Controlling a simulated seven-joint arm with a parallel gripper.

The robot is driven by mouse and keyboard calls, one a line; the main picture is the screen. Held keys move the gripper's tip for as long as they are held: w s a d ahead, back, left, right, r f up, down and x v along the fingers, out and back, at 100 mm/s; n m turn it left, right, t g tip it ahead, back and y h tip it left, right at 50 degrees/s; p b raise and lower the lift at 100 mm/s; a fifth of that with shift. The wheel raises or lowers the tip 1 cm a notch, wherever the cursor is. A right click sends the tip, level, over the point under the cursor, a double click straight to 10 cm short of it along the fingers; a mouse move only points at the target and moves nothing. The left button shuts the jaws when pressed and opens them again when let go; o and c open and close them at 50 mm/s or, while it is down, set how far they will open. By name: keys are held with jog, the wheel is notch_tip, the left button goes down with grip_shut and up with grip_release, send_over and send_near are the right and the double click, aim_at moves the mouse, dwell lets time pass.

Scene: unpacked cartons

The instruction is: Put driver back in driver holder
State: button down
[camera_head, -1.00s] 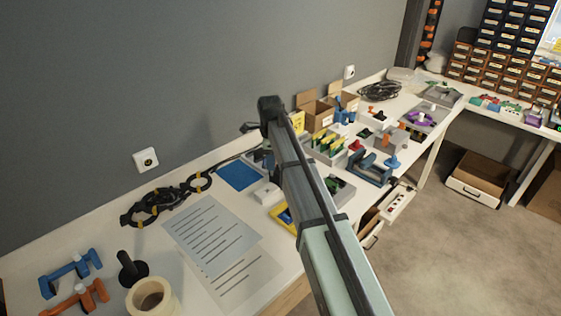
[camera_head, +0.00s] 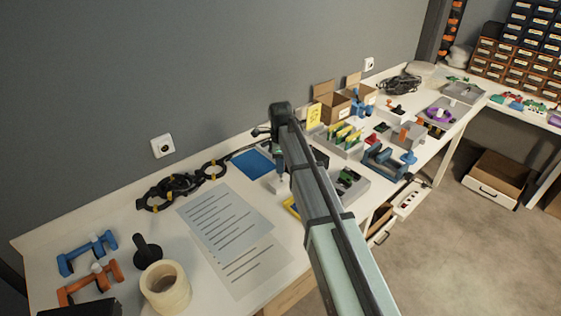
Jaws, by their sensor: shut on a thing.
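My gripper (camera_head: 279,158) hangs below the dark wrist at the end of my arm, over the back part of the long white bench. My own arm hides much of it. It is shut on the driver, which is too small and too covered to make out clearly; its tip end seems to be near a small white block. I cannot pick out the driver holder for certain. A grey tray (camera_head: 364,189) with dark and green parts and a yellow-edged item (camera_head: 291,207) lie partly behind my arm.
A blue mat (camera_head: 252,164), printed sheets (camera_head: 222,222), a coiled black cable (camera_head: 170,190) and a tape roll (camera_head: 165,287) lie left of my arm. A grey box of yellow-green items (camera_head: 340,138), open cartons (camera_head: 336,106) and a blue clamp-like part (camera_head: 383,161) crowd the right.

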jog(key=shift+f, duration=1.95)
jog(key=c, duration=0.8)
grip_release()
jog(key=shift+o, duration=0.2)
notch_tip(320, 180, up, 14)
jog(key=shift+f, duration=0.1)
